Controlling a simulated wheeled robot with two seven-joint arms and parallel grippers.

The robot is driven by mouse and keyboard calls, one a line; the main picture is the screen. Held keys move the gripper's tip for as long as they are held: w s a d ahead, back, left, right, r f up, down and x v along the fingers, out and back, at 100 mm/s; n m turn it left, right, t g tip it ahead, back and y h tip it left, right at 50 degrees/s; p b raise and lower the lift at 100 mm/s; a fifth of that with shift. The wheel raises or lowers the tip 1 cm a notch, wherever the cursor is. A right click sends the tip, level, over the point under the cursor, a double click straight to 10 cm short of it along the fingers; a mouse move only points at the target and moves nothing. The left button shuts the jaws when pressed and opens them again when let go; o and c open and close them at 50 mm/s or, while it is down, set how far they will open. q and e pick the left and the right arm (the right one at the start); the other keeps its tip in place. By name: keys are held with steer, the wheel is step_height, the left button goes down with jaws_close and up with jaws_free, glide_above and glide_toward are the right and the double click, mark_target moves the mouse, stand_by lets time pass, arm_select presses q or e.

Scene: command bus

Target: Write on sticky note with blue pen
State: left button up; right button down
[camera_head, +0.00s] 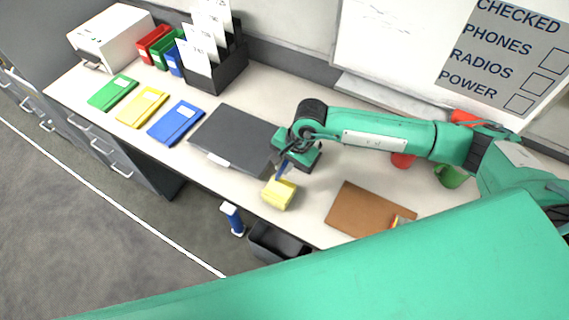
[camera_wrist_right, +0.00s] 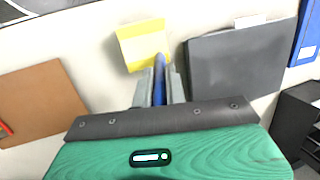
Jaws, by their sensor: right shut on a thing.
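The yellow sticky note block (camera_head: 279,193) lies on the desk near its front edge, between the dark grey flat case and the brown board. My right gripper (camera_head: 289,157) is shut on the blue pen (camera_head: 282,170) and holds it pointing down at the block. In the right wrist view, the pen (camera_wrist_right: 159,72) sits between the two fingers of the gripper (camera_wrist_right: 160,85), and its far end overlaps the edge of the yellow block (camera_wrist_right: 143,42). I cannot tell whether the tip touches the paper. My left gripper is not in view.
The dark grey flat case (camera_head: 233,138) lies left of the block. The brown board (camera_head: 362,210) lies to its right. Green, yellow and blue folders (camera_head: 175,123) lie further left. A red cup (camera_head: 402,160) and a green cup (camera_head: 451,176) stand at the right. A dark bin (camera_head: 272,243) is below the desk edge.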

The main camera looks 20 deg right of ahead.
steer(key=shift+f+b, duration=0.35)
steer(key=shift+b, duration=0.05)
stand_by(0.9)
steer(key=shift+s+b, duration=0.45)
stand_by(0.5)
steer(key=shift+s, duration=0.25)
steer(key=shift+d+b, duration=0.15)
steer(key=shift+b, duration=0.25)
steer(key=shift+d+b, duration=0.25)
steer(key=shift+b, duration=0.05)
steer(key=shift+d, duration=0.15)
stand_by(0.3)
steer(key=shift+d+b, duration=0.25)
steer(key=shift+b, duration=0.2)
steer(key=shift+s+b, duration=0.5)
stand_by(0.4)
